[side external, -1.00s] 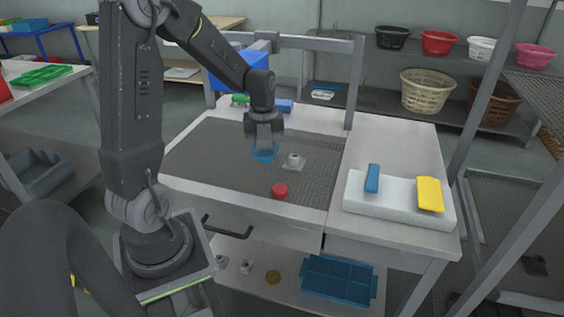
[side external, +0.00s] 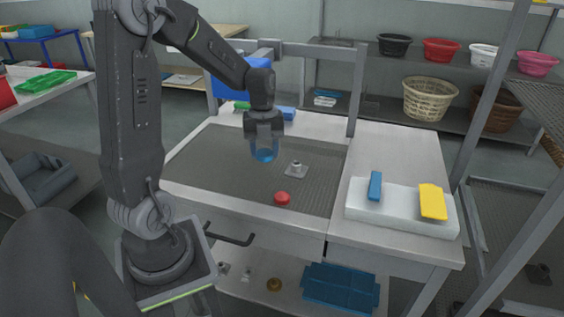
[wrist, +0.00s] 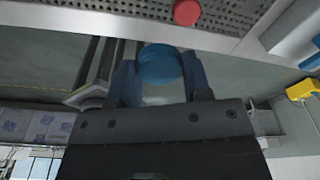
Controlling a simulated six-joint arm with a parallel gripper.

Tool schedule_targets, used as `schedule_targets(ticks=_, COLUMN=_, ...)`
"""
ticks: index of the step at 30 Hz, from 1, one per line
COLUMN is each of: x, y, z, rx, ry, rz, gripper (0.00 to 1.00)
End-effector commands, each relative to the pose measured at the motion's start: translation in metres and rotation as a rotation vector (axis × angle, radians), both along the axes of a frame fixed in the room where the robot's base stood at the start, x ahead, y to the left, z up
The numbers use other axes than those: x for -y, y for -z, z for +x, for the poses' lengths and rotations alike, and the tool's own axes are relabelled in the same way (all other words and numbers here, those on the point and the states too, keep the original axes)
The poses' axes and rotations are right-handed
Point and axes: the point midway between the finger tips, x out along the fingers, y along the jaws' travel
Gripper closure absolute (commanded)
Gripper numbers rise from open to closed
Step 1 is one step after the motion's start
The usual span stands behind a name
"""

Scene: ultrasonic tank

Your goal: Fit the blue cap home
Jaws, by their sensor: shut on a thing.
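The blue cap (side external: 263,156) is held between the fingers of my gripper (side external: 264,148), in the air over the perforated mat (side external: 225,170). In the wrist view the round blue cap (wrist: 160,65) sits between the two fingers of my gripper (wrist: 162,80). A small grey fitting on a square base (side external: 296,169) stands on the mat, to the right of the held cap and apart from it. A red cap (side external: 282,198) lies on the mat nearer the front edge; it also shows at the top of the wrist view (wrist: 187,12).
A white block (side external: 400,212) at the right of the table carries a blue piece (side external: 375,186) and a yellow piece (side external: 433,202). A grey frame (side external: 357,85) stands along the back. The mat around the fitting is otherwise clear.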

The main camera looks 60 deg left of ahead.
Motion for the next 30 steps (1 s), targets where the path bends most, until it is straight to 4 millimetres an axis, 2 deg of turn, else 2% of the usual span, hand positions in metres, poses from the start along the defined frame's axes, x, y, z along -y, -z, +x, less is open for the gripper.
schedule_targets(ticks=9, x=0.0, y=-0.106, z=0.001, rx=0.007, ry=0.0, rz=0.005, gripper=0.77)
schedule_targets(ticks=16, x=0.0, y=-0.168, z=0.0, rx=0.005, ry=-0.005, rz=0.003, gripper=0.77)
schedule_targets(ticks=23, x=-0.009, y=-0.164, z=0.017, rx=0.0, ry=-0.331, rz=-0.001, gripper=0.77)
schedule_targets(ticks=30, x=-0.019, y=-0.164, z=0.041, rx=0.001, ry=-0.775, rz=0.0, gripper=0.77)
